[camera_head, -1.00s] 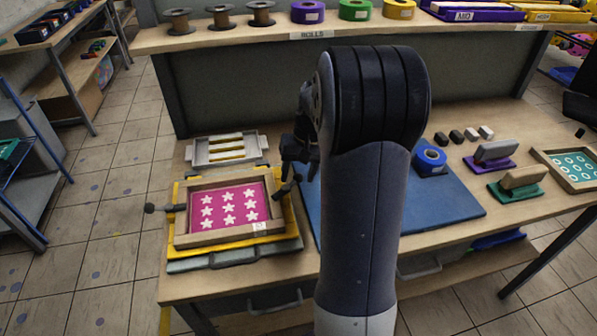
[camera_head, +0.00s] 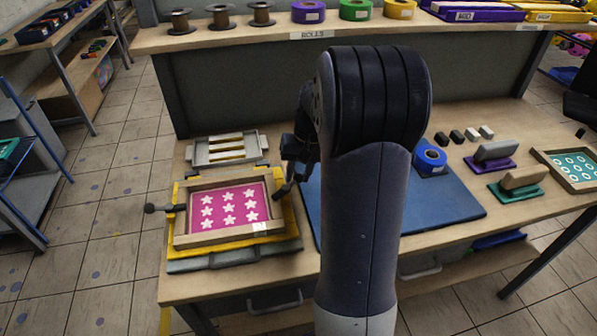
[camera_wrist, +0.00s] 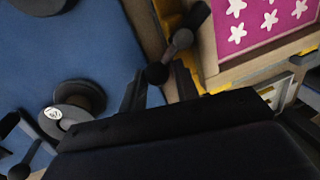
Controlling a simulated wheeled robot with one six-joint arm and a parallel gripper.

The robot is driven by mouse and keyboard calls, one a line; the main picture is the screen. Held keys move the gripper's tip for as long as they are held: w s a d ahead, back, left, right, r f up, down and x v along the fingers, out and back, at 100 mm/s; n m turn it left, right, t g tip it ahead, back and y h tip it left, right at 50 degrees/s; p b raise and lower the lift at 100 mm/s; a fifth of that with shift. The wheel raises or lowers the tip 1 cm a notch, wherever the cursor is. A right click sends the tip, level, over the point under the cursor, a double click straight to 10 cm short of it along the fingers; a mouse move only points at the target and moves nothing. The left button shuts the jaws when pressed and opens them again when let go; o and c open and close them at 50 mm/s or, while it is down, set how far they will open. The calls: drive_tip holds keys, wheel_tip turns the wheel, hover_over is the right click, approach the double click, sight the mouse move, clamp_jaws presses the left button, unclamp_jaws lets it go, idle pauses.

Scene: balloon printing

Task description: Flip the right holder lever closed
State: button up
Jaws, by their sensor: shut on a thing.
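The right holder lever (camera_head: 282,190) is a dark handle on the right side of the yellow screen holder (camera_head: 286,224). My gripper (camera_head: 295,180) is at the lever, seen from above and behind my arm. In the wrist view the lever (camera_wrist: 179,42) ends in a round black knob between the fingers of my gripper (camera_wrist: 158,86), which is shut on it. The wooden-framed pink screen (camera_head: 227,208) with white stars sits in the holder. The left lever (camera_head: 155,208) sticks outward to the left. My arm partly hides the gripper.

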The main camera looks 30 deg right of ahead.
drive_tip(key=shift+s, duration=0.2)
drive_tip(key=m, duration=0.1)
drive_tip(key=s+m, duration=0.1)
drive_tip(key=shift+m, duration=0.3)
drive_tip(key=shift+s+f+m+t, duration=0.1)
drive_tip(key=shift+s+m+t, duration=0.2)
drive_tip(key=shift+m, duration=0.55)
drive_tip(key=shift+s+m+t, duration=0.1)
drive_tip(key=shift+s+m, duration=0.3)
drive_tip(key=shift+m, duration=0.45)
drive_tip(key=o, duration=1)
drive_tip(key=shift+a+h, duration=0.1)
drive_tip(key=shift+h, duration=0.2)
